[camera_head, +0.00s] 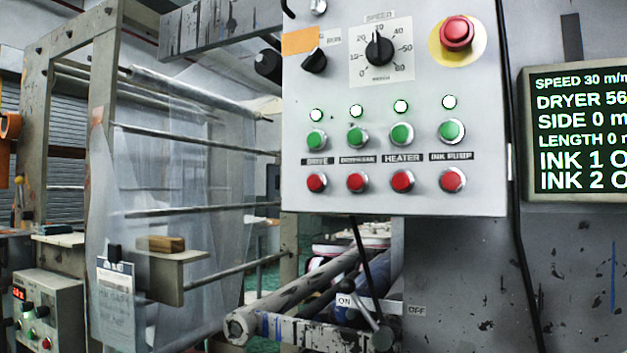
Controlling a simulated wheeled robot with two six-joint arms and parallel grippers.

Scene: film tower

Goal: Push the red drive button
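The red drive button (317,182) is at the lower left of the grey control panel (440,95). It sits below the label reading DRIVE (317,161), and a green button (317,139) is above that label. The small round lamp (316,115) over this column looks white with a green rim. More red buttons stand to the right in the same row, under other labels. Neither of my grippers is in view, and nothing covers the drive button.
A red emergency knob (457,32) and a speed dial (379,50) are higher on the panel. A lever with a ball end (383,339) and a metal bar (300,328) stand below it. A display (580,130) is at right. The space before the panel looks clear.

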